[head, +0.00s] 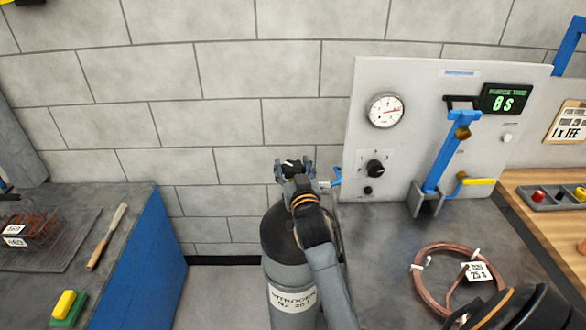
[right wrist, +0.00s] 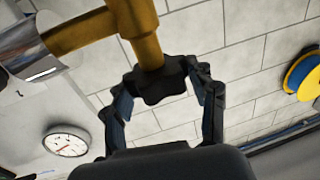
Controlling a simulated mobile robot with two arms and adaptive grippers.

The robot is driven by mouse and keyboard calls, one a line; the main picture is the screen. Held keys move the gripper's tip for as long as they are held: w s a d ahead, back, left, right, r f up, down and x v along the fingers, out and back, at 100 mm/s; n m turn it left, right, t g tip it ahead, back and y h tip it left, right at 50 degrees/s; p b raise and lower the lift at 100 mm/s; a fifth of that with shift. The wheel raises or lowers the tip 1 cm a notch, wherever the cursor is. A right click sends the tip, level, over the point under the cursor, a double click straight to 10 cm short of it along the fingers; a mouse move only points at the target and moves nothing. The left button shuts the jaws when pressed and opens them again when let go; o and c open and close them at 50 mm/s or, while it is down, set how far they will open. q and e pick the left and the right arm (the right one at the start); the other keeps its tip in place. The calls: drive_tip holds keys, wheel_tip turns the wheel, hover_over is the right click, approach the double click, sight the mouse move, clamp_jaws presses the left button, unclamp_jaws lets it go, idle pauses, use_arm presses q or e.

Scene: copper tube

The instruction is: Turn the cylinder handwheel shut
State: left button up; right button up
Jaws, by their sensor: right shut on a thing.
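The grey nitrogen cylinder (head: 282,265) with a white label stands in the gap between the two benches in the head view. Its small black handwheel (head: 291,166) sits at the top, partly hidden by my right gripper (head: 294,177). In the right wrist view the dark, lobed handwheel (right wrist: 158,88) sits on the brass-coloured valve stem (right wrist: 146,45). The two fingers of my right gripper (right wrist: 160,82) lie on opposite sides of the handwheel, shut on it. My left gripper is not in view.
A grey panel (head: 415,110) with a gauge (head: 386,110), a knob and a blue lever stands right of the cylinder. A copper coil (head: 424,285) lies on the right bench. The left bench holds a wire basket (head: 35,225) and a wooden-handled tool (head: 107,236).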

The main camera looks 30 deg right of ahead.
sight(293, 166)
drive_tip(key=shift+r+m+h, duration=0.1)
drive_tip(key=shift+m+h, duration=0.2)
drive_tip(key=shift+h, duration=0.1)
drive_tip(key=o, duration=1.2)
drive_tip(key=shift+c, duration=0.2)
wheel_tip(293, 166, up, 10)
drive_tip(key=shift+f, duration=0.1)
